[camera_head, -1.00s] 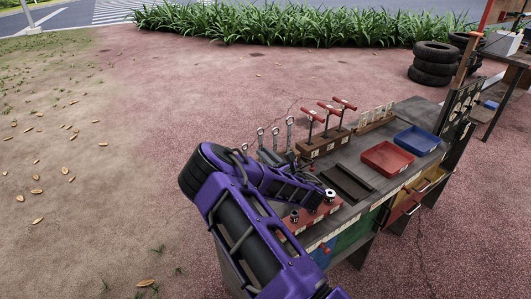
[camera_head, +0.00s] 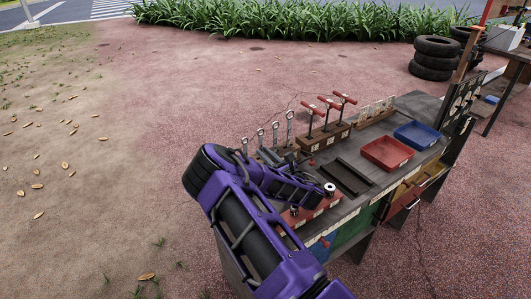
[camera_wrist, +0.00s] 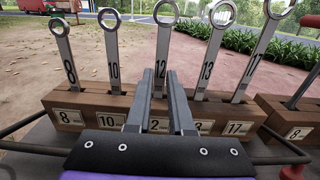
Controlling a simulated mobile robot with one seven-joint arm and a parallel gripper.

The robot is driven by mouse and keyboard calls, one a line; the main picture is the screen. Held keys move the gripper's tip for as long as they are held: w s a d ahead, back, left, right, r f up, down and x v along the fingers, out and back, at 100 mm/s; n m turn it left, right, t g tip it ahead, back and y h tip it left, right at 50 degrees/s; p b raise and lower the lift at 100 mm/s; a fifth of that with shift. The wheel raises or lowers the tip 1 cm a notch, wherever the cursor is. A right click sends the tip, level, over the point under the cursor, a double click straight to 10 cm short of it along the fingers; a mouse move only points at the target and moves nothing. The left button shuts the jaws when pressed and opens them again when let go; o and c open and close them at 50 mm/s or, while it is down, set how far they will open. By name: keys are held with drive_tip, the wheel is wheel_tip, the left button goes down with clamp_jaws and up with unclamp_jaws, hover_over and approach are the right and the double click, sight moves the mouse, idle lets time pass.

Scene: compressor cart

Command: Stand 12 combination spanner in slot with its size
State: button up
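The 12 combination spanner (camera_wrist: 163,45) stands upright in the middle of the wooden slot rack (camera_wrist: 85,103) in the wrist view, ring end up. Its lower end is at the middle slot, whose label (camera_wrist: 155,126) is partly hidden by my gripper and shows a "2". My gripper (camera_wrist: 160,72) has one finger on each side of the spanner's shank, with almost no gap showing, so it looks shut on it. How deep the lower end sits is hidden between the fingers. In the head view my purple arm covers the near part of the rack.
Spanners 8 (camera_wrist: 66,55), 10 (camera_wrist: 113,50), 13 (camera_wrist: 209,55) and 17 (camera_wrist: 257,55) stand close on both sides. A second block with red T-handles (camera_head: 328,133) stands to the right, then red (camera_head: 387,153) and blue (camera_head: 417,135) trays.

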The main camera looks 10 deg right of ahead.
drive_tip(key=o, duration=0.4)
drive_tip(key=shift+o, duration=0.2)
drive_tip(key=v, duration=0.7)
drive_tip(key=shift+s+d+p, duration=0.1)
drive_tip(key=shift+s+p, duration=0.1)
drive_tip(key=shift+p, duration=0.1)
drive_tip(key=shift+r, duration=0.1)
